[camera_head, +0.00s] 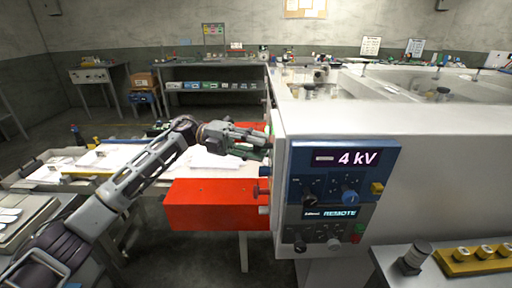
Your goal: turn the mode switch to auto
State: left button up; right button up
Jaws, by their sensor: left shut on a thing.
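The control panel (331,170) is on the front of a white machine and reads "4 kV". Below it a small display (341,213) reads "REMOTE". The panel carries a dark knob (309,197), a blue knob (349,197) and a black knob (300,247); I cannot tell which is the mode switch. My left gripper (262,142) is at the machine's left side, above a red box, away from the panel knobs. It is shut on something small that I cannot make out. My right gripper is out of view.
The red box (210,205) projects left from the machine, below my left gripper. Small knobs (262,190) line the machine's left edge. A dark cylinder (415,256) and a yellow holder (475,260) stand on the surface at lower right. White trays lie at the left.

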pick_arm(q)
jog(key=shift+f, duration=0.1)
jog(key=o, duration=1)
jog(key=shift+o, duration=0.2)
jog(key=shift+a, duration=0.1)
jog(key=v, duration=1.2)
